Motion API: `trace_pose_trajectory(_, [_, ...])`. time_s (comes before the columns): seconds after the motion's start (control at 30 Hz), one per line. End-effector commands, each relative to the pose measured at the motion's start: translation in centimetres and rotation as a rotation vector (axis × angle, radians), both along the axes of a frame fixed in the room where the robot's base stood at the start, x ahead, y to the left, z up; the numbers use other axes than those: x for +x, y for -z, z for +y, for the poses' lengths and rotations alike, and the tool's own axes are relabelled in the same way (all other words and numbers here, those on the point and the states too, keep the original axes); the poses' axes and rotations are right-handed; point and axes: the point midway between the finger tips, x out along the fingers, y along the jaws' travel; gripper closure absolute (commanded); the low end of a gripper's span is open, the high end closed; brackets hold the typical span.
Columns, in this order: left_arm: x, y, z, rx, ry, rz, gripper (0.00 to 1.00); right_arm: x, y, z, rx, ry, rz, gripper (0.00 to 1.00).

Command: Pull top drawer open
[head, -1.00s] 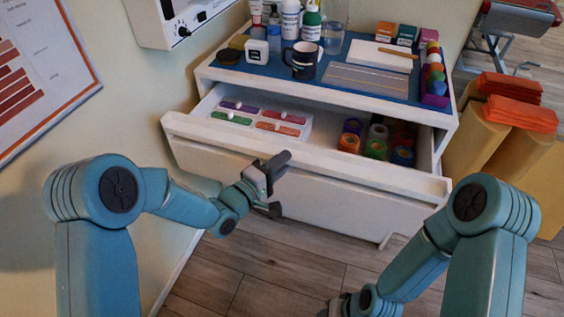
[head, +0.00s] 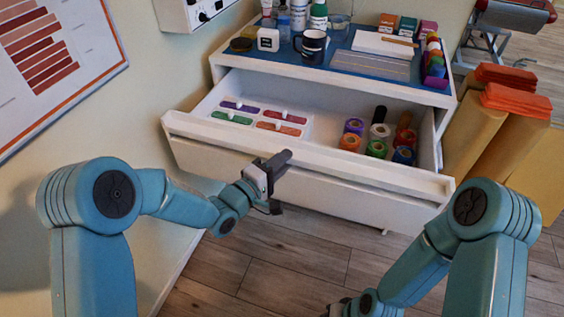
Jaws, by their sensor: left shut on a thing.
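The white cabinet's top drawer (head: 400,178) stands well open. Inside it, a white tray (head: 256,121) with purple, green, orange and red items lies on the left, and several coloured rolls (head: 376,148) stand on the right. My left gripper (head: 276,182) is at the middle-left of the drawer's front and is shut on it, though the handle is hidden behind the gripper. My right gripper (head: 338,309) is low at the bottom edge, mostly cut off, away from the drawer; its jaws cannot be made out.
The cabinet top (head: 335,45) holds a dark mug (head: 312,47), bottles, a white pad and small boxes. Tan bolsters (head: 477,128) with orange towels stand close to the cabinet's right side. The wall is close on the left. Wood floor (head: 300,262) is clear in front.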

Motion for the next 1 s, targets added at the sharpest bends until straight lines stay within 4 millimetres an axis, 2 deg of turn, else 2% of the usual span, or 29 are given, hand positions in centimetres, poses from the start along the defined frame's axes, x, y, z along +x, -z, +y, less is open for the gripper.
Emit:
trace_pose_trajectory(0.03, [-0.09, 0.58, -0.12, 0.003, 0.002, 0.014, 1.0, 0.0, 0.1, 0.01, 0.0, 0.0, 0.0, 0.57])
trace_pose_trajectory(0.5, [0.18, 0.6, -0.23, 0.003, 0.003, 0.016, 1.0, 0.0, 0.11, 0.0, 0.0, 0.0, 0.0, 0.57])
trace_pose_trajectory(0.53, [0.17, 0.6, -0.22, 0.003, 0.003, 0.016, 0.68, 0.0, 0.11, 0.0, 0.0, 0.0, 0.0, 0.57])
trace_pose_trajectory(0.57, [0.16, 0.58, -0.21, 0.002, 0.003, 0.015, 0.59, 0.0, 0.11, 0.0, 0.0, 0.0, 0.0, 0.57])
trace_pose_trajectory(0.6, [0.15, 0.53, -0.21, 0.002, 0.003, 0.014, 0.53, 0.0, 0.1, 0.01, 0.0, 0.0, 0.0, 0.57])
trace_pose_trajectory(0.9, [0.02, 0.18, -0.02, 0.002, 0.001, 0.005, 0.53, 0.0, 0.05, 0.0, 0.0, 0.0, 0.0, 0.57])
trace_pose_trajectory(1.0, [-0.59, 0.14, 0.52, 0.002, 0.0, 0.006, 0.53, 0.0, -0.07, 0.01, 0.0, 0.0, 0.0, 0.57])
